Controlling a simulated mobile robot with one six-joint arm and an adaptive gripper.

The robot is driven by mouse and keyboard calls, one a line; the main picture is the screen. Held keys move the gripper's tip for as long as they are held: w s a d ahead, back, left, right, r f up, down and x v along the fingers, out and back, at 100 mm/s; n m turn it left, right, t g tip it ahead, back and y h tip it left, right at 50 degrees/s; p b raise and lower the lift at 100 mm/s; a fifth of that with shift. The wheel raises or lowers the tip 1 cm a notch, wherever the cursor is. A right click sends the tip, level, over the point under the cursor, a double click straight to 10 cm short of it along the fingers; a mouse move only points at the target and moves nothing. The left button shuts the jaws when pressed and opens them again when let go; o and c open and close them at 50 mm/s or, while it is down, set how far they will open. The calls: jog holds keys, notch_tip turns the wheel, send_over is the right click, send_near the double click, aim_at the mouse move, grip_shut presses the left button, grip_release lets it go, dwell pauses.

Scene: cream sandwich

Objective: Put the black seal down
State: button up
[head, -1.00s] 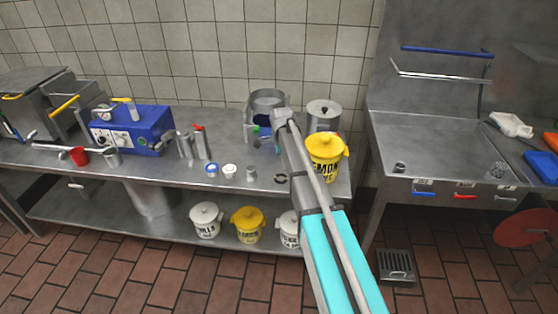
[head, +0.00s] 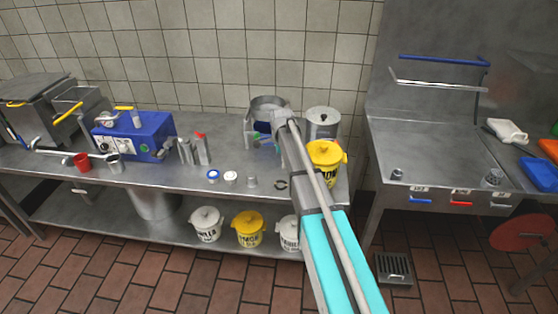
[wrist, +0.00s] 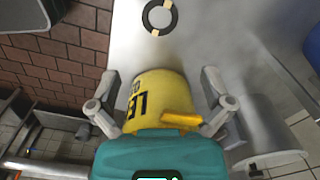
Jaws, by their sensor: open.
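The black seal (head: 281,184) is a dark ring lying flat on the steel counter (head: 120,185), near its front edge. In the wrist view the seal (wrist: 147,24) shows at the top as a black ring with two pale patches. My gripper (wrist: 160,75) is open, its two grey fingers spread wide with nothing held. The seal lies beyond the fingertips and looks apart from them. In the head view my arm hides part of the counter right of the seal, and the gripper's fingers cannot be made out.
A steel pot (head: 322,124) and a round steel frame (head: 268,103) stand behind. Small jars (head: 231,177) and a small steel cup (head: 252,182) sit left of the seal.

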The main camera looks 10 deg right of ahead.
jog(key=s+n, duration=1.7)
jog(key=s, duration=1.2)
jog(key=shift+s+a, duration=0.15)
jog(key=shift+a, duration=0.3)
jog(key=shift+r, duration=0.1)
jog(key=shift+r+p, duration=1.6)
jog(key=shift+p, duration=0.05)
